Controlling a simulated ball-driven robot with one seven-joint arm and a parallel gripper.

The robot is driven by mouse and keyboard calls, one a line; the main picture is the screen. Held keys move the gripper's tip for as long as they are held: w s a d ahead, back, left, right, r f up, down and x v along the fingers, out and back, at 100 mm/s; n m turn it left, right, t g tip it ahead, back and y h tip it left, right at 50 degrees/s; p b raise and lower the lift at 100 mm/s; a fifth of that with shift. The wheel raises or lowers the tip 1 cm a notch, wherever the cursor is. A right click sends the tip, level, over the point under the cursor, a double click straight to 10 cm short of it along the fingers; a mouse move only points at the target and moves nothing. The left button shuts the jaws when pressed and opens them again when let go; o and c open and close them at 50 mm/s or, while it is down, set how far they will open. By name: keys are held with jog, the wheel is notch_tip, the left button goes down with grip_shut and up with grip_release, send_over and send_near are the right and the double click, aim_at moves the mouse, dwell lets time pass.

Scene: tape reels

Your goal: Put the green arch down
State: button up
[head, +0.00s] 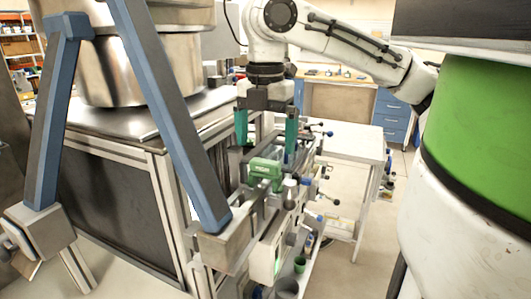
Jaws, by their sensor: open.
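My gripper (266,148) hangs from the arm at the centre of the head view, pointing down. Its two teal fingers are spread wide with nothing visibly held between them. A green block-like piece (265,171) with pale lettering is just below and in front of the fingers, on the narrow metal rig. It is the most likely match for the green arch, but its arch shape cannot be made out. I cannot tell whether a finger touches it.
The rig carries several knobs and levers on its right side. Blue-grey struts (170,105) stand close on the left, before a large steel pot (115,65). A white table (350,148) is behind on the right. A large green-and-white cylinder (480,130) fills the right edge.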

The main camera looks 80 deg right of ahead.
aim_at(265, 160)
notch_tip(265, 160, up, 8)
jog(key=shift+f, duration=0.1)
jog(key=shift+c, duration=0.4)
dwell(1.4)
